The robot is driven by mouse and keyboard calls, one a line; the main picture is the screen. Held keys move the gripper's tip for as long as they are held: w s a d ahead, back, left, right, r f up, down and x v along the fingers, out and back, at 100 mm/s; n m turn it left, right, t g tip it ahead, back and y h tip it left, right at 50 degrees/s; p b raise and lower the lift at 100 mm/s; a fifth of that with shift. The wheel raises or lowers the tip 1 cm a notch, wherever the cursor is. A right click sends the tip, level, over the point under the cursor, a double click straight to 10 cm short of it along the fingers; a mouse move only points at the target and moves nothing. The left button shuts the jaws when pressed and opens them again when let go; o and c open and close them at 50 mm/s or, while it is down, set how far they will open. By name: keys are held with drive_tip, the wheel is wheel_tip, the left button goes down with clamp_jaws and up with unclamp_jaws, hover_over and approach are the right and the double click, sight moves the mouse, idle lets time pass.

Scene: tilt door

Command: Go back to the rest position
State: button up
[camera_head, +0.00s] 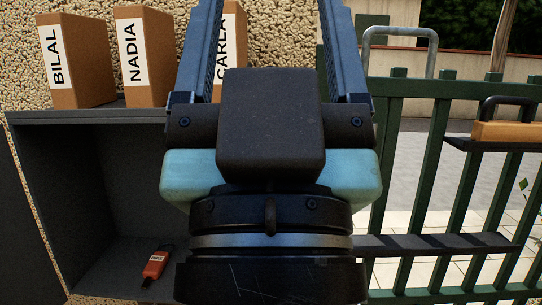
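My gripper (268,25) fills the middle of the head view, seen from behind. Its two long blue-grey fingers (203,45) reach up and run out of the top of the picture, so the tips are hidden. The fingers stand wide apart, and the wall and part of a box show between them. I see nothing held between the visible parts of the fingers.
A dark open shelf unit (60,118) at left bears upright brown boxes labelled BILAL (90,60), NADIA (145,50) and CARLA (240,50). A red tagged item (155,264) lies inside. A green barred fence (440,160) stands at right, with a wooden dark-handled object (505,131).

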wheel_tip(320, 180, up, 21)
drive_tip(key=p, duration=1.8)
drive_tip(key=shift+f, duration=0.15)
drive_tip(key=shift+f, duration=0.1)
idle(1.2)
